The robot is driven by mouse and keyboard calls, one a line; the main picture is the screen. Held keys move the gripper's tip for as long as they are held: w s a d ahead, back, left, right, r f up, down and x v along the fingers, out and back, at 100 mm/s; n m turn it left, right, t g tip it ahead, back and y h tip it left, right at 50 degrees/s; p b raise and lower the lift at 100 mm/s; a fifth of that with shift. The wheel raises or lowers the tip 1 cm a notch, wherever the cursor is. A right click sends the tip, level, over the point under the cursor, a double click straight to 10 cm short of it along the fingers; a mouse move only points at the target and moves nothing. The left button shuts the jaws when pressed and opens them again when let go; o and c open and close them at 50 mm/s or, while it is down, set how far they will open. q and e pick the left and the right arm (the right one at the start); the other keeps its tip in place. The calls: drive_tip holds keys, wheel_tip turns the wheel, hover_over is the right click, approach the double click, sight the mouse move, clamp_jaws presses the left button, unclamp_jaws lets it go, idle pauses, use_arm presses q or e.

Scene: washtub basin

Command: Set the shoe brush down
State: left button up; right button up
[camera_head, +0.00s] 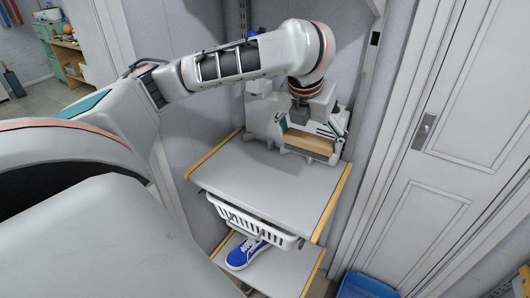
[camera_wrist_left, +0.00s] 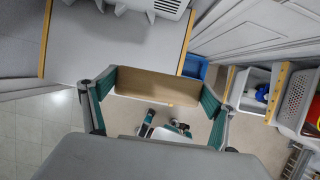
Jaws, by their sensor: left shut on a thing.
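The shoe brush (camera_head: 308,142) is a tan wooden block. It is gripped in my left gripper (camera_head: 310,138), at the back right of the grey shelf top (camera_head: 262,184) in the head view. In the left wrist view the brush (camera_wrist_left: 158,86) spans between the two teal-sided fingers of my left gripper (camera_wrist_left: 155,92), which are shut on it. I cannot tell whether the brush touches the shelf top. Its underside is hidden. Small teal, dark and white parts, perhaps my right gripper (camera_wrist_left: 167,130), show low in the left wrist view.
A white basket (camera_head: 252,225) hangs under the shelf top, above a lower shelf with a blue shoe (camera_head: 245,253). A blue bin (camera_head: 366,286) stands on the floor at right, by a white door (camera_head: 455,130). The front of the shelf top is clear.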

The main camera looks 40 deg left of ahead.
use_arm(q)
drive_tip(key=shift+s+a, duration=0.1)
drive_tip(key=shift+s, duration=0.1)
drive_tip(key=shift+f, duration=0.15)
wheel_tip(320, 180, down, 19)
drive_tip(key=shift+f, duration=0.25)
use_arm(e)
drive_tip(key=shift+a, duration=0.25)
use_arm(q)
drive_tip(key=shift+f, duration=0.15)
use_arm(e)
drive_tip(key=shift+d+f, duration=0.1)
drive_tip(key=shift+d, duration=0.2)
use_arm(q)
drive_tip(key=o, duration=1.1)
drive_tip(key=shift+c, duration=0.2)
